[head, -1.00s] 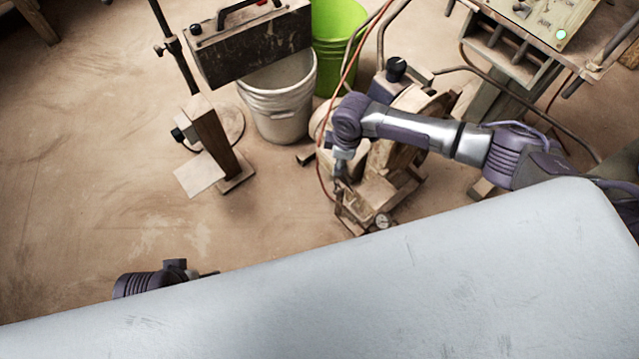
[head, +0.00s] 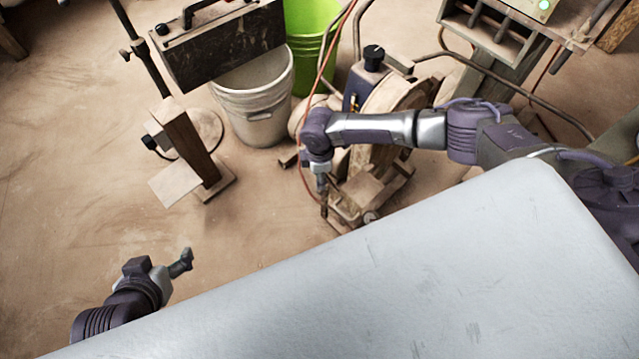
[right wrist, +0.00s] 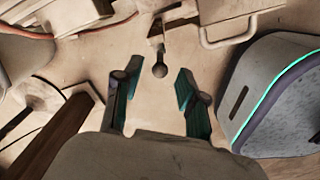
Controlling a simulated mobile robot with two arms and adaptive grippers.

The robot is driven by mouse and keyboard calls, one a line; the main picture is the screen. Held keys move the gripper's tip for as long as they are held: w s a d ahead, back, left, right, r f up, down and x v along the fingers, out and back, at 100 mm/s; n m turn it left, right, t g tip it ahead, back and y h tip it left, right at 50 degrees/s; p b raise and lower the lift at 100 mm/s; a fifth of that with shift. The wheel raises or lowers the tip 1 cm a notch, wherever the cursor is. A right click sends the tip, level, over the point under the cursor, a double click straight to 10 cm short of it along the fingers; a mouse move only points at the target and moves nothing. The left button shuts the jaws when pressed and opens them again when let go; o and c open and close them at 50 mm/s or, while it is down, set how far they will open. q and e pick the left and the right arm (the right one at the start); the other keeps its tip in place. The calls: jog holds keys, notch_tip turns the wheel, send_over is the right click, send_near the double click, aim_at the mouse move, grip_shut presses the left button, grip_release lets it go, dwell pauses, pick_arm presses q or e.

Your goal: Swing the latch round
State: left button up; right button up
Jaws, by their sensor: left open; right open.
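A short dark lever with a round knob (right wrist: 160,70) hangs from a fitting at the top of the right wrist view; it looks like the latch, but I cannot be sure. My right gripper (right wrist: 152,86) is open and empty, with its teal-padded fingers either side of the line to the knob. The knob shows just beyond the fingertips, apart from both. In the head view my right gripper (head: 323,195) points down beside a low wooden fixture (head: 362,190), and the lever cannot be made out there. My left gripper (head: 184,260) is open and empty over bare floor.
A wooden post (head: 190,143) on a foot stands left of the right gripper. A white bucket (head: 255,110) and a green bucket (head: 308,60) stand behind. A red cable (head: 319,75) runs down near the right gripper. Floor at the left is clear.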

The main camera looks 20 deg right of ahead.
notch_tip(320, 180, down, 3)
jog(key=shift+f+b, duration=0.2)
jog(key=shift+b, duration=0.35)
jog(key=shift+f, duration=0.3)
pick_arm(q)
jog(key=w+d+r+t+h, duration=0.1)
jog(key=w+d+r+t, duration=0.1)
jog(key=w+r+t, duration=0.2)
jog(key=shift+w+d+r, duration=0.15)
jog(key=shift+w+r, duration=0.3)
jog(key=shift+w, duration=0.4)
pick_arm(e)
jog(key=shift+c, duration=0.3)
grip_shut()
